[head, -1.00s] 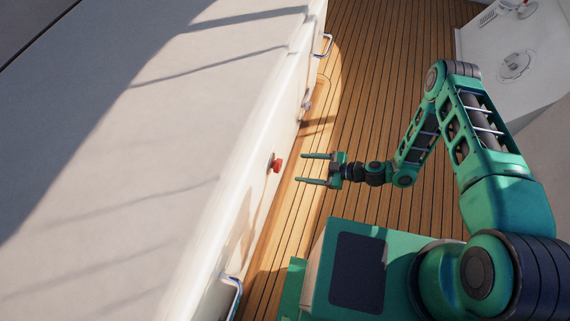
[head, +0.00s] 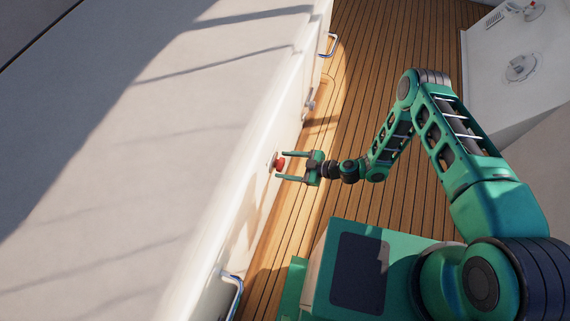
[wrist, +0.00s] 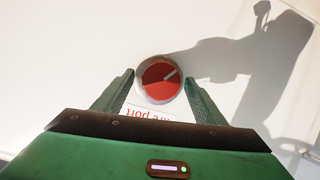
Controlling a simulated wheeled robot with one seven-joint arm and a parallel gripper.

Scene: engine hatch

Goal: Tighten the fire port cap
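The fire port cap (head: 279,164) is a small red round knob on the white hatch wall. In the wrist view my gripper (wrist: 160,76) has one finger left and one right of the cap, with gaps; contact is not visible.
The white hatch wall (head: 249,180) runs along the left, with metal handles (head: 232,292) and (head: 328,45) sticking out. The wooden deck (head: 375,60) beside it is clear. A white fixture (head: 505,50) stands at the upper right.

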